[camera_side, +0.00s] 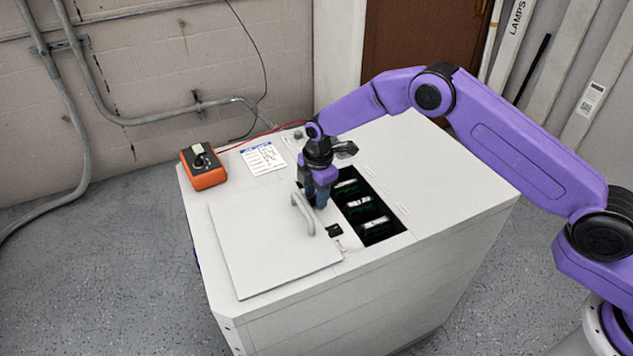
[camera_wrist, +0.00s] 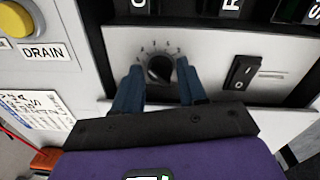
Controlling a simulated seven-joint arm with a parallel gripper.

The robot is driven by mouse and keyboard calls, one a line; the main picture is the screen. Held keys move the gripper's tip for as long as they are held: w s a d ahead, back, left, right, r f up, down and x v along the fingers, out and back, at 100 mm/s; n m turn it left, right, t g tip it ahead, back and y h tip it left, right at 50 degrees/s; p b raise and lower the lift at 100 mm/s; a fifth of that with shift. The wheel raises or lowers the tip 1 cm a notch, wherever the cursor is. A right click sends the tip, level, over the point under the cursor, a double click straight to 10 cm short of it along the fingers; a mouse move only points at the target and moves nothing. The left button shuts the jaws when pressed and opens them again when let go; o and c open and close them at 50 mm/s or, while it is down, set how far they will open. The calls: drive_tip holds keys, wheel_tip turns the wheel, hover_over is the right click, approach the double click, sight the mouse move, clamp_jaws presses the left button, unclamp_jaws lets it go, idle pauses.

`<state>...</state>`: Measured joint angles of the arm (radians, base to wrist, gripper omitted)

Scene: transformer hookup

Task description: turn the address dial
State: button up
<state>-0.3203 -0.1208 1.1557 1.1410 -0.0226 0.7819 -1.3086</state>
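The address dial (camera_wrist: 159,67) is a small dark round knob with a ring of printed numbers on a light grey panel, upper middle of the wrist view. My gripper (camera_wrist: 160,78) has its two blue fingers on either side of the knob, with a visible gap between them and the knob. It is open and points at the panel. In the side view my gripper (camera_side: 319,202) is low over the top of the white cabinet (camera_side: 450,200), just behind the grey handle. The dial is hidden there. I cannot tell whether a finger touches the panel.
A black rocker switch (camera_wrist: 243,72) sits right of the dial. A yellow button (camera_wrist: 14,20) marked DRAIN is at left. A dark slot with several green boards (camera_side: 362,205) lies beside my gripper. The curved handle (camera_side: 303,214) stands close in front. An orange box (camera_side: 203,167) sits at the cabinet's left.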

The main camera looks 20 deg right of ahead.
wheel_tip(320, 180, up, 17)
drive_tip(key=s, duration=0.1)
drive_tip(key=shift+r, duration=0.15)
drive_tip(key=shift+d, duration=0.1)
idle(0.6)
drive_tip(key=s+d+r+m, duration=0.2)
drive_tip(key=s+d+r, duration=0.1)
drive_tip(key=s, duration=0.7)
drive_tip(key=s+d+r+m, duration=0.2)
drive_tip(key=s+r, duration=0.1)
drive_tip(key=s, duration=0.7)
drive_tip(key=s+d+f+m, duration=0.1)
drive_tip(key=s+d, duration=0.6)
drive_tip(key=s, duration=0.3)
drive_tip(key=s+d+f+m, duration=0.1)
drive_tip(key=s+d+m, duration=0.1)
drive_tip(key=s+d, duration=0.6)
drive_tip(key=s, duration=0.3)
drive_tip(key=shift+s+m+g, duration=0.25)
drive_tip(key=shift+m+g, duration=0.05)
